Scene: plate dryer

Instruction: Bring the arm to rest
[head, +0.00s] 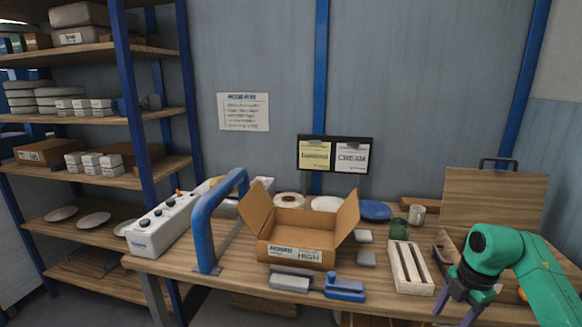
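My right arm, green, comes in at the lower right. Its dark purple gripper (455,309) points down at the table's front right, with its two fingers apart and nothing seen between them. The fingertips are close to the bottom of the picture. A pale slatted wooden rack (410,268) lies just left of this gripper, with a gap between them. A blue plate (375,210) and a white plate (327,204) lie at the back of the table. My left arm and gripper are not in view.
An open cardboard box (295,253) stands mid-table, with a blue and grey tool (345,289) before it. A blue curved bar (203,229) and a white control box (155,230) are at left. A wooden board (495,196) stands behind my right arm.

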